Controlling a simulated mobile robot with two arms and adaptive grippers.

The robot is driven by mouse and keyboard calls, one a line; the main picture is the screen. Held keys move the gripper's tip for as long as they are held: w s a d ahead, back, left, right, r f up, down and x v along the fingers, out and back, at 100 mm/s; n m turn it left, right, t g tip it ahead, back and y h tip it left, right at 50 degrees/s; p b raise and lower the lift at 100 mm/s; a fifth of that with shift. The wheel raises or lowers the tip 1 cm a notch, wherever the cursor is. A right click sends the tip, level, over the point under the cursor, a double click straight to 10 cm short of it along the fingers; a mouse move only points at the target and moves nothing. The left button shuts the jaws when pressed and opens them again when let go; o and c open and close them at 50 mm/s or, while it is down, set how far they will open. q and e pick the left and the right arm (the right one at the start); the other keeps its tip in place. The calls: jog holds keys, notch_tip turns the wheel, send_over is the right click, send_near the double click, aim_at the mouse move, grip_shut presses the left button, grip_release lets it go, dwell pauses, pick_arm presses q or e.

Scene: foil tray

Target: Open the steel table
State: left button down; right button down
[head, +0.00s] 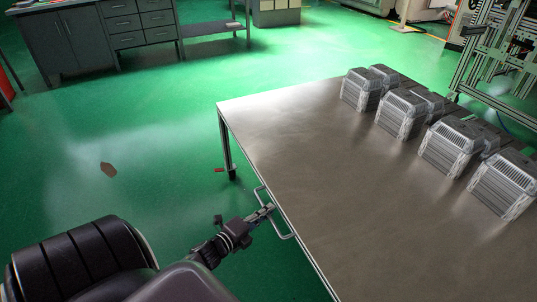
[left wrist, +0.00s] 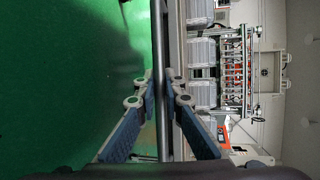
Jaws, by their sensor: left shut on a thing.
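The steel table (head: 300,180) has a bare brushed top and fills the right of the head view. A thin metal loop handle (head: 286,236) sticks out from its left edge. My left gripper (head: 268,208) is at the middle of this handle, shut on it. In the left wrist view, the two fingers of my left gripper (left wrist: 157,88) stand on either side of a dark upright bar (left wrist: 160,125). The stretch of handle between the fingertips is partly hidden in the head view. My right gripper is not in view.
Several grey ribbed housings (head: 402,112) stand in rows on the far right of the table. A dark drawer cabinet (head: 130,25) stands at the back left.

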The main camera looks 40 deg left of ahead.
pick_arm(q)
jog(key=shift+s+a+f, duration=0.1)
jog(key=shift+s, duration=0.25)
jog(key=c, duration=2)
grip_release()
jog(key=s, duration=0.4)
jog(key=s+r, duration=0.1)
jog(key=s, duration=0.3)
jog(key=s+r, duration=0.1)
jog(key=s, duration=0.2)
jog(key=shift+s+r, duration=0.2)
jog(key=shift+s, duration=0.2)
jog(key=shift+f, duration=0.1)
